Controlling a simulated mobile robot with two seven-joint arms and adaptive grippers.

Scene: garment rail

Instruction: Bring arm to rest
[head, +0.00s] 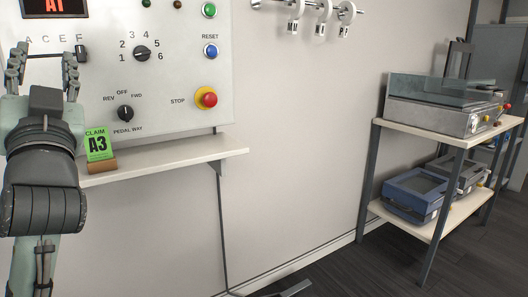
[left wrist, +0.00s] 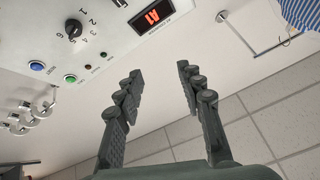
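My left gripper (head: 46,58) is raised in front of the control panel (head: 180,85) at the left of the head view. Its two fingers are spread apart with nothing between them. In the left wrist view the fingers (left wrist: 159,70) are also wide apart and empty, with bare wall behind the gap. I cannot tell from the head view how far the fingers are from the panel. My right gripper is in neither view.
A shelving rack (head: 418,137) with equipment stands at the right. A striped garment (left wrist: 300,14) hangs in the wrist view.

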